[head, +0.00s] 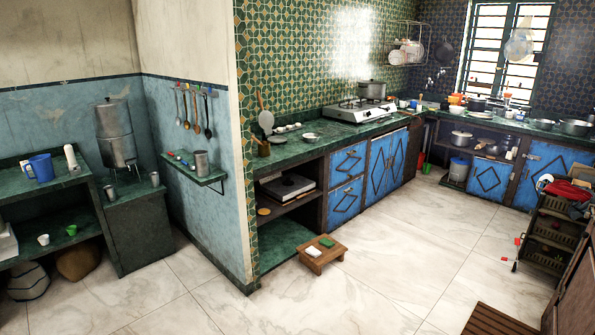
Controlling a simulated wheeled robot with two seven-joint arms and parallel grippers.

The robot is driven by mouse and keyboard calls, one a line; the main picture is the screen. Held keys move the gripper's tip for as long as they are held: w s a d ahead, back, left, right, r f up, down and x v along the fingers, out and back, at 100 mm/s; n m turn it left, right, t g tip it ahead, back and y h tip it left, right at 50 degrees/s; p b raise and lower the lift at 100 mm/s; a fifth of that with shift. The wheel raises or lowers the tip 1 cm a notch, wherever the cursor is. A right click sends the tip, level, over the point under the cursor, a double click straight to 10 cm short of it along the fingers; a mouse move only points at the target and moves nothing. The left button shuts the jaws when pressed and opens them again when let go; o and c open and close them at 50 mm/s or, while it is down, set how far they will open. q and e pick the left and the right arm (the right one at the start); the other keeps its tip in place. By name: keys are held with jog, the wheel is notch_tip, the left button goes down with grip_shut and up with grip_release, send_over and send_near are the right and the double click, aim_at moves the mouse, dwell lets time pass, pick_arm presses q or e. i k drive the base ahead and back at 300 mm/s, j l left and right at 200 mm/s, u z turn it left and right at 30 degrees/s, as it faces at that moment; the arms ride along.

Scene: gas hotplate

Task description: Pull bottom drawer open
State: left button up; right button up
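A blue bottom drawer (346,200) with a dark diamond pattern sits low in the green-topped counter, left of the blue cupboard doors (387,164). It looks shut, with its front in line with the cabinet frame. A matching top drawer (348,161) is directly above it and also looks shut. The handle of the bottom drawer is too small to make out. Neither of my grippers shows in the head view.
A low wooden stool (322,258) with small items on it stands on the floor in front of the open shelves, left of the drawers. A black rack (548,232) stands at the right. The marble floor (420,235) before the drawers is clear.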

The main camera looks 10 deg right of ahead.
aim_at(343, 202)
jog(key=i+l+z, duration=0.35)
jog(key=i, duration=0.15)
jog(key=i+l+z, duration=0.2)
jog(key=i+z, duration=0.15)
jog(key=i, duration=0.2)
jog(key=i+z, duration=0.3)
jog(key=i, duration=0.25)
jog(key=i+l, duration=0.1)
jog(key=i, duration=3)
